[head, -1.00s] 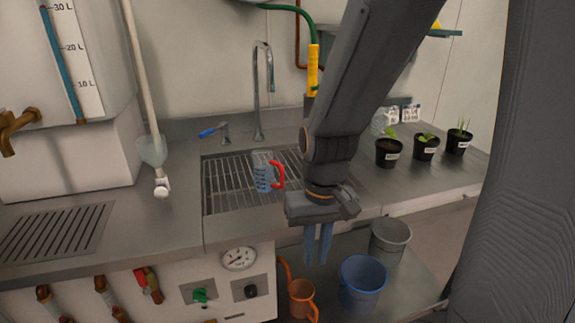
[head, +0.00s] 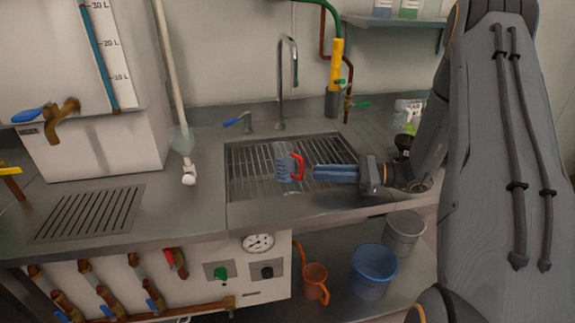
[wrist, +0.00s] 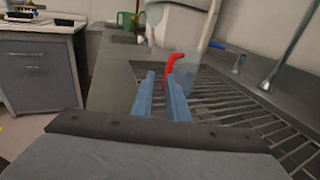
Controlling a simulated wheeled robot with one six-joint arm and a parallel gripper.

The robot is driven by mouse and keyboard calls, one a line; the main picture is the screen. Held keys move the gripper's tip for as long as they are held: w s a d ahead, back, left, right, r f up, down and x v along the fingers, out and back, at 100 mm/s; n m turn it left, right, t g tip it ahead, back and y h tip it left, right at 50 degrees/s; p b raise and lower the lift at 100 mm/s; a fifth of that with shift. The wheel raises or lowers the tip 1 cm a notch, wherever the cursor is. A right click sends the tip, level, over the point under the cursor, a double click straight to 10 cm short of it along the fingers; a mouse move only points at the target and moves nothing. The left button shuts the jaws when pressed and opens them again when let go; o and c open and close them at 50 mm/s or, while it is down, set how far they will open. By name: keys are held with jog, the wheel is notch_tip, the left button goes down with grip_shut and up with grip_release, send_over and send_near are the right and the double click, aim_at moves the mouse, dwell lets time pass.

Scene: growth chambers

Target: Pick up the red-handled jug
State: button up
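The jug (head: 284,170) is clear and bluish with a red handle (head: 299,167). It stands on the sink grating, its handle turned right towards my gripper. My gripper (head: 316,172) is level, pointing left, its blue fingertips just right of the handle. In the wrist view the two fingers (wrist: 161,78) are apart with nothing between them. The red handle (wrist: 170,66) shows just beyond the tips, closer to the right finger. The jug's clear body (wrist: 192,62) is faint behind it. I cannot tell whether a fingertip touches the handle.
The tall faucet (head: 281,90) rises behind the jug, with a blue-levered tap (head: 240,121) to its left. A blue bucket (head: 372,268), a grey bucket (head: 403,232) and an orange jug (head: 315,284) stand below.

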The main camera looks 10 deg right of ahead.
aim_at(301, 178)
jog(key=shift+w+d+m+t, duration=0.3)
jog(key=shift+w+d+t, duration=0.05)
jog(key=shift+d+t, duration=0.15)
jog(key=shift+w, duration=0.2)
jog(key=p+x, duration=0.1)
jog(key=x, duration=0.1)
jog(key=shift+a+r, duration=0.1)
jog(key=shift+a, duration=0.2)
jog(key=shift+p+x, duration=1.2)
jog(key=shift+x, duration=1.25)
grip_shut()
